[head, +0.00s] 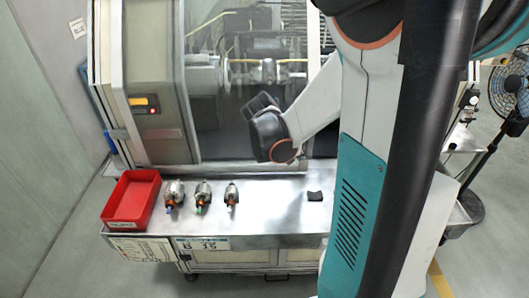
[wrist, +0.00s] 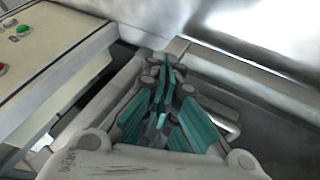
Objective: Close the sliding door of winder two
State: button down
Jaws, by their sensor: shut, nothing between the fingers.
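The winder's sliding door (head: 187,105) shows in the head view as a pale frame with a large clear pane. A chuck and shaft are visible through the pane. How far the door stands open is hard to tell, since my arm hides the right side. The dark end of my arm is in front of the pane's lower right, and my fingers cannot be made out there. In the wrist view my gripper (wrist: 163,75) is shut and empty, its teal pads together. A pale frame edge lies just beyond the fingertips; contact cannot be told.
A steel bench holds a red bin (head: 131,199), several small armatures (head: 203,194) and a black block (head: 315,196). A control panel (wrist: 40,50) with green and red buttons is left in the wrist view. A fan (head: 512,90) stands at the far right.

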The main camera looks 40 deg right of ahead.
jog(key=s+d, duration=1)
jog(key=d, duration=0.3)
jog(key=shift+s+d+b, duration=0.4)
jog(key=shift+b, duration=0.05)
jog(key=shift+w, duration=0.1)
